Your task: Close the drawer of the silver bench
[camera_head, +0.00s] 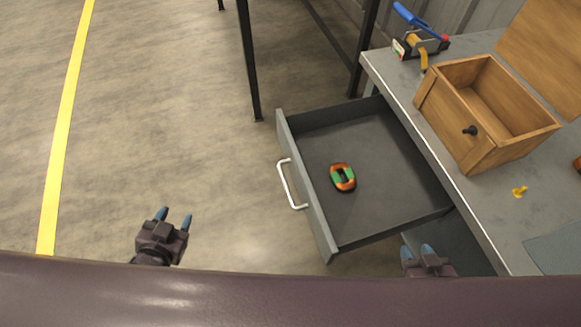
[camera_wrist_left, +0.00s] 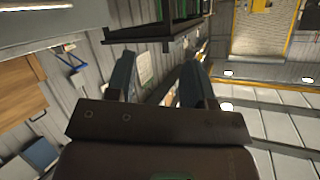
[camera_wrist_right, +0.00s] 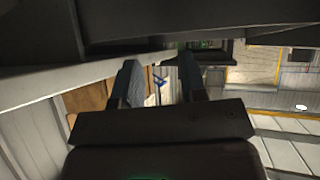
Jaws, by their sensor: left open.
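The drawer (camera_head: 375,185) of the silver bench (camera_head: 462,190) is pulled far out to the left. Its front panel (camera_head: 304,185) carries a white bar handle (camera_head: 289,185). An orange and green ring-shaped object (camera_head: 343,177) lies inside the drawer. My left gripper (camera_head: 174,216) is open and empty over the floor, left of the handle and apart from it; its fingers also show in the left wrist view (camera_wrist_left: 157,60). My right gripper (camera_head: 417,249) is open by the drawer's near side, close to the bench edge; its spread fingers show in the right wrist view (camera_wrist_right: 158,62). Whether it touches the drawer cannot be told.
On the bench top stand an open wooden box (camera_head: 485,110) with a black knob, a tape dispenser with a blue handle (camera_head: 418,32) and a small yellow piece (camera_head: 519,191). Dark table legs (camera_head: 249,60) stand behind the drawer. The floor (camera_head: 180,100) left of the drawer is clear.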

